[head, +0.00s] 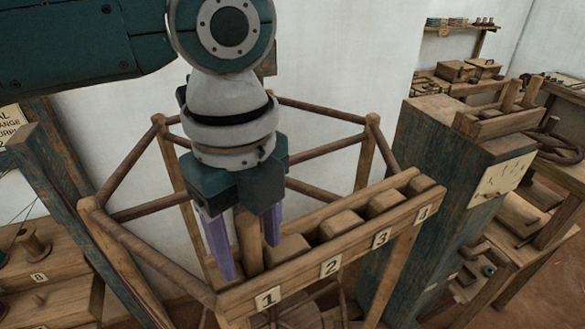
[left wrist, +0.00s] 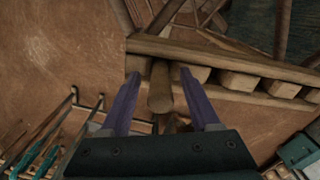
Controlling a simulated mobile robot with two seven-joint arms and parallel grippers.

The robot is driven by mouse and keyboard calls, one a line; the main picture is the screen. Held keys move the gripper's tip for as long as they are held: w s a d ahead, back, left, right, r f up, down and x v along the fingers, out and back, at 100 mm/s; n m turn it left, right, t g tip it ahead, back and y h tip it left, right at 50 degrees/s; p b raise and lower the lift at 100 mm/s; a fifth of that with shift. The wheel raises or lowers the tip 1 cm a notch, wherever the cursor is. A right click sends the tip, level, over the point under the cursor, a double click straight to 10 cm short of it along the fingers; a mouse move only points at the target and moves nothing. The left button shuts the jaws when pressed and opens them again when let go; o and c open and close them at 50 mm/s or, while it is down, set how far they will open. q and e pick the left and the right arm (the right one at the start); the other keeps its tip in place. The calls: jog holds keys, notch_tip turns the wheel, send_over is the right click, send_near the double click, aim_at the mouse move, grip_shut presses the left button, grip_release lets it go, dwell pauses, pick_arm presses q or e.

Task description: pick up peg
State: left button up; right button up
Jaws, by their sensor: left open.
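A wooden peg (head: 249,241) stands upright at the slot labelled 1 of a numbered wooden rack (head: 345,262). My left gripper (head: 250,260) points down over it, open, with one purple finger on each side of the peg. In the left wrist view the round end of the peg (left wrist: 161,101) shows between the two spread fingers (left wrist: 160,74), with a gap on both sides. The peg's lower end is hidden by the rack. My right gripper is not in view.
Several wooden blocks (head: 341,223) sit between the rack's rails, beside labels 2 to 4. Round wooden posts and rails (head: 130,165) surround the gripper on the left and back. A dark green wooden post (head: 425,150) stands close on the right.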

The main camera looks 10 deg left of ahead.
pick_arm(q)
jog(key=shift+c, duration=0.4)
grip_shut()
